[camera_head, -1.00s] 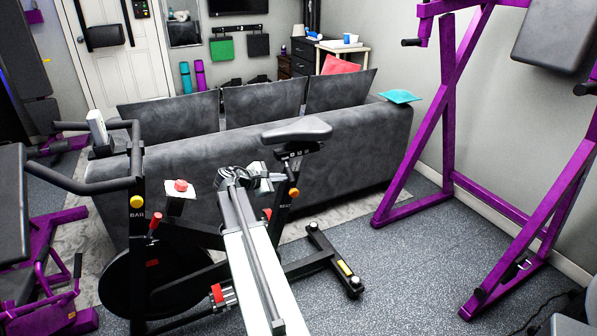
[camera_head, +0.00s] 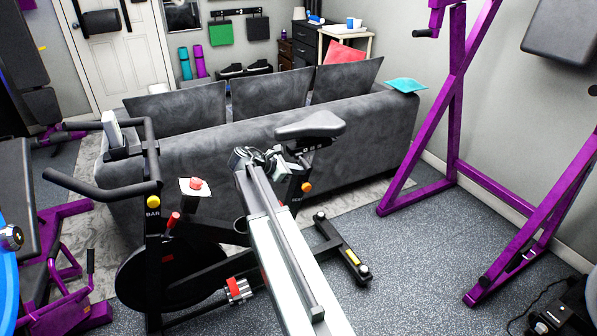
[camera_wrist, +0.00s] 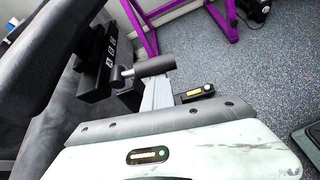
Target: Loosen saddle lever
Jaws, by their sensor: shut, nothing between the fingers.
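The exercise bike's grey saddle (camera_head: 310,125) sits on its post in front of the sofa. Under it is a numbered slide, which shows in the wrist view (camera_wrist: 108,55) beside the saddle's dark underside. A dark cylindrical lever handle (camera_wrist: 152,67) sticks out to the right there, above a grey post. My gripper (camera_head: 266,160) is shut and empty, just left of the saddle post and below the saddle. Its fingertips are hard to make out, and I cannot tell whether they touch the lever. An orange knob (camera_head: 306,187) is lower on the post.
A grey sofa (camera_head: 240,130) stands close behind the bike. The handlebar (camera_head: 100,190) and a red-topped button box (camera_head: 195,186) are to the left. A purple rack (camera_head: 452,120) stands right. Speckled floor (camera_head: 415,265) is open between bike and rack.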

